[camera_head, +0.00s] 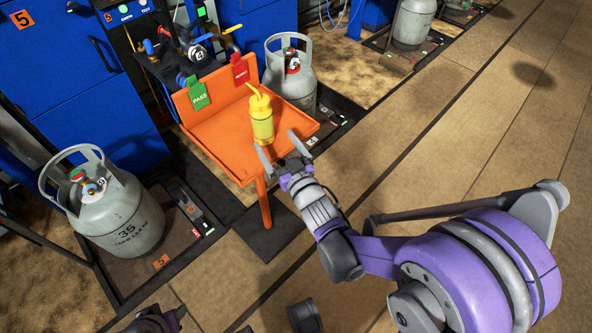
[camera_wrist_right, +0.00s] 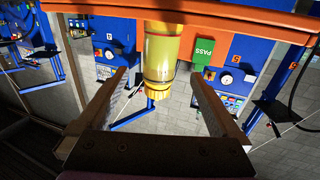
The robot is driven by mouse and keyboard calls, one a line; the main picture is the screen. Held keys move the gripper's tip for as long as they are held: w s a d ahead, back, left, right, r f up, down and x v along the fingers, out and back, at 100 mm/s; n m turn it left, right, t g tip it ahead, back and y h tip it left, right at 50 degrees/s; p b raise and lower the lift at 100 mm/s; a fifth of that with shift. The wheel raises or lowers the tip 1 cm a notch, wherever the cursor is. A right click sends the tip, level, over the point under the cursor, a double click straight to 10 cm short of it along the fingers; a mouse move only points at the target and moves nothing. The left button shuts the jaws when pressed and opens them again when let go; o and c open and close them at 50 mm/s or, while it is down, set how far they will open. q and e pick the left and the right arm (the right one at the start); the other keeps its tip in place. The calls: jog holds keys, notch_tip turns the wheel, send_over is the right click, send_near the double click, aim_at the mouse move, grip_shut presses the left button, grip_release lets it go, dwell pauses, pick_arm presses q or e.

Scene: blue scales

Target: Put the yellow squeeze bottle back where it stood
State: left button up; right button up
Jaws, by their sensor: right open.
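The yellow squeeze bottle (camera_head: 262,119) stands upright on the orange tray (camera_head: 215,128), near its right front part. Its spout points up and to the left. My right gripper (camera_head: 282,148) is open and empty, in front of the bottle at the tray's front edge. In the right wrist view the bottle (camera_wrist_right: 168,55) appears upside down, beyond and between the open fingertips (camera_wrist_right: 158,78), with clear gaps on both sides. No contact shows. My left gripper does not show clearly in any view.
Green PASS tag (camera_head: 195,93) and red tag (camera_head: 240,70) hang at the tray's back wall. Grey gas cylinders stand left (camera_head: 108,205) and behind right (camera_head: 291,75) on dark scales. Blue cabinets (camera_head: 60,50) stand behind. The floor at right (camera_head: 480,110) is clear.

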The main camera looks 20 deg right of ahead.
jog(key=s+f+g, duration=0.4)
jog(key=s+g, duration=0.2)
jog(key=s, duration=0.6)
jog(key=s+f+g, duration=0.5)
jog(key=s+g, duration=0.2)
jog(key=s, duration=0.6)
jog(key=shift+s+a+g+h, duration=0.25)
jog(key=shift+a+g+h, duration=0.05)
